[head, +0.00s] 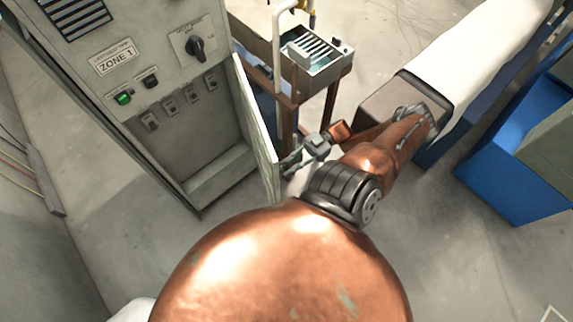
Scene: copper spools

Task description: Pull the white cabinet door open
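The cabinet (215,120) is a pale grey-white box at the left, with a dark switch, a "ZONE 1" label and a green button on its upper front. Its white door (257,130) is swung outward and seen nearly edge-on, so the shelfless inside with small switches shows. My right gripper (291,163) is at the outer side of the door, close to its free edge. The fingers are small and partly hidden by my copper arm, so I cannot tell whether they are shut or touching the door. My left gripper is out of view.
A brown-framed stand with a metal basin (318,68) and pale pipes is behind the door. A white-topped bench (480,45) and blue bins (515,150) are at the right. Pipes or cables run along the left wall. Grey floor in front is clear.

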